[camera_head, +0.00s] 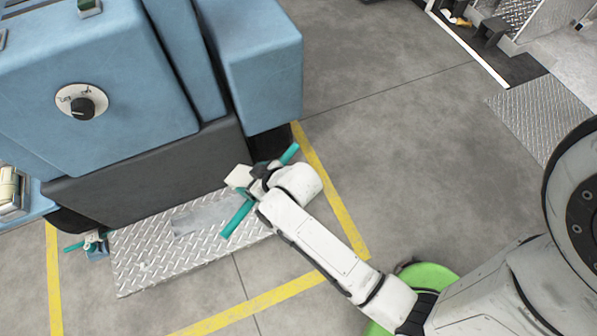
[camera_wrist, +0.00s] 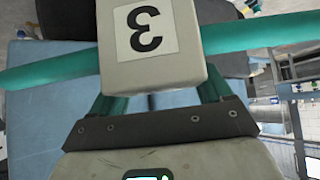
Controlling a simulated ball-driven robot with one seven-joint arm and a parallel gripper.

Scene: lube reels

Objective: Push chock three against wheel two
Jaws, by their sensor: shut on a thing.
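Chock three is a pale block marked 3 (camera_wrist: 150,45) with a long teal bar (camera_wrist: 265,33) across it in the wrist view. In the head view the pale block (camera_head: 238,177) and teal bar (camera_head: 237,219) are at the machine's lower right corner. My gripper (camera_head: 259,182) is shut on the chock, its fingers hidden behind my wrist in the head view. A dark wheel (camera_head: 270,145) shows under the blue cabinet, just beyond the chock; no number is readable on it. In the wrist view a dark shape (camera_wrist: 68,18) lies behind the block. I cannot tell whether they touch.
The blue machine (camera_head: 90,70) fills the upper left, with a diamond-plate step (camera_head: 150,262) along its front. Another teal-handled chock (camera_head: 97,246) sits by a dark wheel at the left. Yellow floor lines (camera_head: 335,195) surround the machine. Bare floor lies right.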

